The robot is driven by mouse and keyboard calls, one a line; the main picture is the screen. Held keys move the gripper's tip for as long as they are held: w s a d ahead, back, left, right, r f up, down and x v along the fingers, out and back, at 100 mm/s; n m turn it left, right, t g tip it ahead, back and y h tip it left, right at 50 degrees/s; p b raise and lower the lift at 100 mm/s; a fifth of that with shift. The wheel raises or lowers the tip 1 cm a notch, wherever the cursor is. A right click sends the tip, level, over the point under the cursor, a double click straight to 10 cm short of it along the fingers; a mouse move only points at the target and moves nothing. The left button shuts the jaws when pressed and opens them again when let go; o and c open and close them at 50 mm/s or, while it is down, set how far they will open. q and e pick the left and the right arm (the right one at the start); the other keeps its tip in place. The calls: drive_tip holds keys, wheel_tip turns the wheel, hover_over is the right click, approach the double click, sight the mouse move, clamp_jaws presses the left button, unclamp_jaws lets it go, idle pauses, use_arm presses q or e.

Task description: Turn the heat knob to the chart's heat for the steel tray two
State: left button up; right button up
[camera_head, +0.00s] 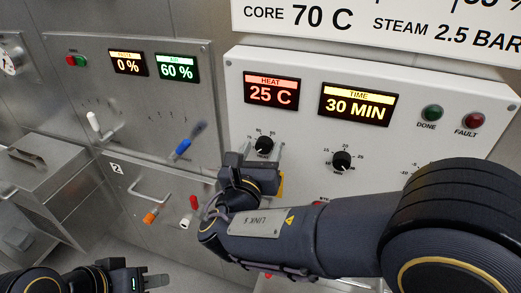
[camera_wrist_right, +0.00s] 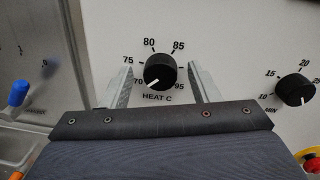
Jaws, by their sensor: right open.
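The black heat knob (camera_head: 264,144) is on the white panel below the HEAT display (camera_head: 271,93), which reads 25 C. In the right wrist view the knob (camera_wrist_right: 160,71) has its white pointer at the lower left, near the 70 mark. My right gripper (camera_wrist_right: 160,88) is open, with one finger on each side of the knob and visible gaps between. In the head view the right gripper (camera_head: 262,160) is at the knob, partly covering its lower side. My left gripper (camera_head: 152,281) is at the bottom left, away from the panel; its jaw gap is unclear.
The time knob (camera_head: 342,160) is to the right, under a display (camera_head: 357,104) reading 30 MIN. A sign (camera_head: 380,28) above shows CORE 70 C and STEAM 2.5 BAR, cut off by the frame. A steel panel (camera_head: 135,90) with levers and a drawer marked 2 are left.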

drive_tip(key=shift+c, duration=0.3)
drive_tip(key=c, duration=0.9)
drive_tip(key=shift+f+m+b, duration=0.2)
drive_tip(key=shift+m+b, duration=0.3)
drive_tip(key=shift+b, duration=0.45)
drive_tip(key=m+b, duration=0.3)
drive_tip(key=b, duration=0.1)
drive_tip(key=m+b, duration=0.3)
drive_tip(key=b, duration=0.1)
drive_tip(key=m+b, duration=0.2)
drive_tip(key=b, duration=0.2)
drive_tip(key=shift+d+f+m, duration=0.1)
drive_tip(key=shift+f+m, duration=0.2)
drive_tip(key=shift+m, duration=0.1)
drive_tip(key=m+h+b, duration=0.1)
drive_tip(key=m+b, duration=0.7)
drive_tip(key=b, duration=0.1)
drive_tip(key=shift+b, duration=0.4)
drive_tip(key=shift+r+m+b, duration=0.15)
drive_tip(key=shift+m+b, duration=1.4)
drive_tip(key=shift+m, duration=0.55)
drive_tip(key=o, duration=1)
drive_tip(key=shift+r, duration=0.1)
drive_tip(key=shift+c, duration=0.2)
